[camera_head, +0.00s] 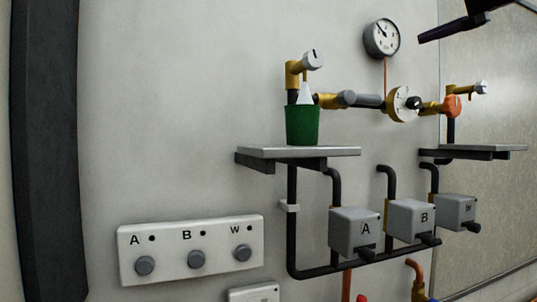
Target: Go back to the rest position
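A dark part of my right arm, which looks like the gripper end (455,27), enters at the top right corner. It is in front of the wall, right of the gauge, and cut off by the picture's edge. Whether its fingers are open or shut cannot be made out, and nothing is seen held in it. My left gripper is not in view. A green cup (302,125) stands upright on the left grey shelf (335,152), under a brass tap (293,75). A white stream or cone shows between the spout and the cup.
A round gauge (381,38), a grey-handled valve (362,100) and an orange knob (451,106) sit on the wall. A second shelf (490,150) is right.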

